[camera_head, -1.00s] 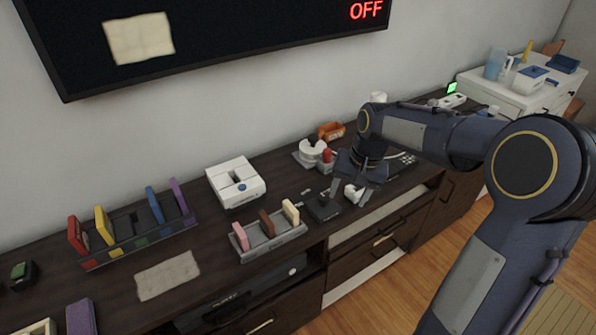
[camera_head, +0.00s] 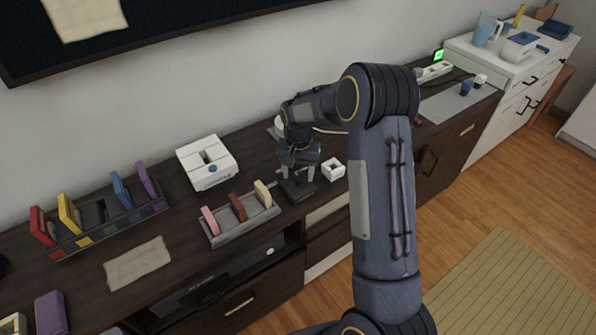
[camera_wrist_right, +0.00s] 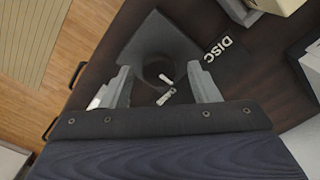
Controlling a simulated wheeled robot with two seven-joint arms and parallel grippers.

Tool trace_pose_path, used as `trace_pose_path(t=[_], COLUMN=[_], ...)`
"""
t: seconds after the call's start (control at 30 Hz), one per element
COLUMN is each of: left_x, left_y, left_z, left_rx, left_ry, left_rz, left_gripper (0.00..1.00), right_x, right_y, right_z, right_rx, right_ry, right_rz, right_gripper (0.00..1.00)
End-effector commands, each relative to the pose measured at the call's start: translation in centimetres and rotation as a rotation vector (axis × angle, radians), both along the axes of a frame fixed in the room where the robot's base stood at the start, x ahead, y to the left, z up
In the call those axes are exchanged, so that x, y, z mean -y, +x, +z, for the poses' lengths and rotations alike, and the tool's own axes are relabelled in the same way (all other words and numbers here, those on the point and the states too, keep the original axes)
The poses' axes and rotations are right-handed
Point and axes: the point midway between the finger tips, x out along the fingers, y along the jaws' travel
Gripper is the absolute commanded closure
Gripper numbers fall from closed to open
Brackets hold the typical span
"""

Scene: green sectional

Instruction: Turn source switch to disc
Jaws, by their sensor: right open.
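The source switch (camera_head: 297,190) is a small dark box on the console's front part, partly hidden by my right gripper in the head view. The right wrist view shows its dark square plate (camera_wrist_right: 148,40) with a dark round knob and small white marks (camera_wrist_right: 166,80). A dark label reading DISC (camera_wrist_right: 222,50) lies beside the plate. My right gripper (camera_head: 297,174) points down over the switch. Its two fingers are open, one on each side of the knob in the wrist view (camera_wrist_right: 160,80); contact cannot be told. My left gripper is out of view.
A grey tray (camera_head: 215,238) with three upright cartridges stands left of the switch. A white open-topped block (camera_head: 333,168) is close on its right. A white device (camera_head: 207,162) and a coloured cartridge rack (camera_head: 110,225) are farther left. My right arm covers the console's middle right.

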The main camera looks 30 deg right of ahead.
Motion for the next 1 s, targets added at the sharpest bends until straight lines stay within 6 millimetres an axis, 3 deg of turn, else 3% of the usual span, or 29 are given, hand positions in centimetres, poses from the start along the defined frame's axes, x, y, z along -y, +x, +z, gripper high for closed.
trace_pose_path(t=[0.27,0.6,1.0], left_x=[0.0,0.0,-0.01], left_y=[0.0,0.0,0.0], left_z=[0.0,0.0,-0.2], left_rx=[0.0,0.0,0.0], left_ry=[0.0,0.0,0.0], left_rz=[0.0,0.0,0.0], left_gripper=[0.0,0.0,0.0], right_x=[0.01,0.01,0.06], right_y=[0.0,0.0,0.0], right_z=[-0.21,-0.18,-0.2], right_rx=[0.0,0.0,0.001], right_ry=[0.0,0.0,-0.001], right_rz=[0.0,0.0,0.082], right_gripper=[0.45,0.89,0.89])
